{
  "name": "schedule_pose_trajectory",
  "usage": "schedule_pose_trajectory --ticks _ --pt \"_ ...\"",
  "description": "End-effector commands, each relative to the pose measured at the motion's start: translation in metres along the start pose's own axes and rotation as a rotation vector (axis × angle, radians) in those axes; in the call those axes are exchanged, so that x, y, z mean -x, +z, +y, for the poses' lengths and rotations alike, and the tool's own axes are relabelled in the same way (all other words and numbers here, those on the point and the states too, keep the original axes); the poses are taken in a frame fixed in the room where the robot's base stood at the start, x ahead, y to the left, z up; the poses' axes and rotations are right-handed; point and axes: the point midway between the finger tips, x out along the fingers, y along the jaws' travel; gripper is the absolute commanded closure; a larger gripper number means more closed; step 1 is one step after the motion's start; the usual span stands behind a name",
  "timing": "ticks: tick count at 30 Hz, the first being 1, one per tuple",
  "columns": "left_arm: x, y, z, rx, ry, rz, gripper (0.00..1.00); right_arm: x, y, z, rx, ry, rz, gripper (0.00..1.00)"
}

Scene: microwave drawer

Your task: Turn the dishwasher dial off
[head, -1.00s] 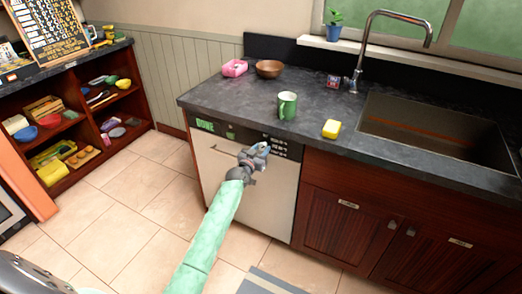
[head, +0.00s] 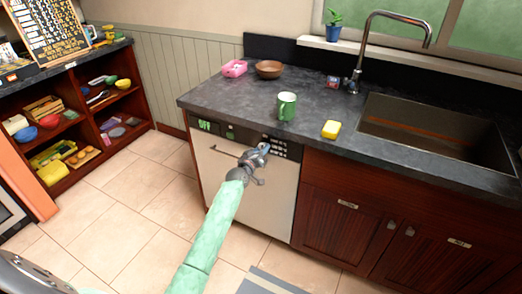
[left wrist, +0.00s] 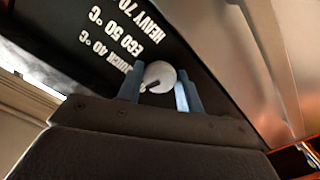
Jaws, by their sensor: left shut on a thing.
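The dishwasher (head: 222,178) stands under the counter with a pale door and a dark control panel. Its green display (head: 205,126) reads OFF in the head view. In the left wrist view the round white dial (left wrist: 159,77) with a dark pointer mark sits between my left gripper's (left wrist: 160,90) two blue-grey fingers, which are shut on it. In the head view my left gripper (head: 263,150) is at the right part of the panel and hides the dial. White program labels (left wrist: 120,40) show beside the dial. My right gripper is not in view.
A sink (head: 435,130) is at the right. Open shelves (head: 85,115) stand at the left. The floor before the dishwasher is mostly clear.

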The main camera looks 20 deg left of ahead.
Motion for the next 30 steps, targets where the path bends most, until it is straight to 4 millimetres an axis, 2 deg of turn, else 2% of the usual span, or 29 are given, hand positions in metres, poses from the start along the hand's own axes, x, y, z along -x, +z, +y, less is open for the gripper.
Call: schedule_pose_trajectory --ticks 12,29,30 --pt "0.000 0.000 0.000 0.211 0.000 -0.001 0.87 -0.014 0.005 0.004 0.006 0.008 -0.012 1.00" --pt "0.000 0.000 0.000 0.246 -0.001 0.000 0.87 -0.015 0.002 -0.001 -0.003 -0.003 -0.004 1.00" --pt "0.000 0.000 0.000 0.246 -0.001 0.000 0.62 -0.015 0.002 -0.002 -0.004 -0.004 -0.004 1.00"
